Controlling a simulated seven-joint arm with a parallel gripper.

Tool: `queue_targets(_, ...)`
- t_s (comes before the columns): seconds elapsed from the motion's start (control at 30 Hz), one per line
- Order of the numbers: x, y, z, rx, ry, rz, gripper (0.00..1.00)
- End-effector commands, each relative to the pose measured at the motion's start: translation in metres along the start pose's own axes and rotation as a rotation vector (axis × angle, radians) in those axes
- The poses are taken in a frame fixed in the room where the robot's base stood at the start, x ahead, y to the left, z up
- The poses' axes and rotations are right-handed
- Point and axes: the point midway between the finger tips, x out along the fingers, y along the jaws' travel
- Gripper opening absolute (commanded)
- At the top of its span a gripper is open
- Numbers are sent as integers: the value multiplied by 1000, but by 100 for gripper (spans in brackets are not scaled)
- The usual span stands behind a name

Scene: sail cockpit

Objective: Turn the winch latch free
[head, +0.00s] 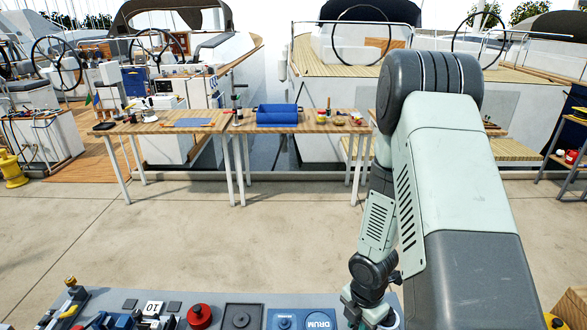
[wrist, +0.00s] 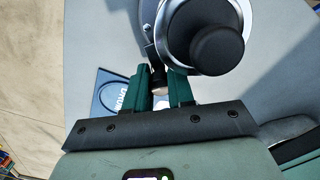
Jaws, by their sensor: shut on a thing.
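In the wrist view, the winch (wrist: 180,38) is a round metal body with a pale ring and a large black knob (wrist: 217,50) on top. The winch latch (wrist: 157,76) looks like a small dark piece at the winch's near left edge. My gripper (wrist: 160,80) has its two green fingers on either side of it and is shut on it. The fingers and palm hide much of the latch, so its angle is unclear. In the head view, my gripper (head: 370,312) is at the bottom edge over the bench, and I cannot make out the winch there.
A blue panel lettered DRUM (head: 300,319) lies left of my gripper on the grey bench. Further left are a red round knob (head: 199,315), a dark square plate (head: 242,317) and a card marked 10 (head: 152,308). Wooden tables (head: 215,127) stand well behind, across open floor.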

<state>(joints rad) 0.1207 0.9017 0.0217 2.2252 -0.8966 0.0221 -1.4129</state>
Motion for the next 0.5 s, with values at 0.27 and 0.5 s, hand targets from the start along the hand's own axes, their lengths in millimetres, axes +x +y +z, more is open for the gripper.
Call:
queue_targets(0.27,0,-3,0,-168,0,-7,0)
queue_targets(0.5,0,-3,0,-384,1,-8,0)
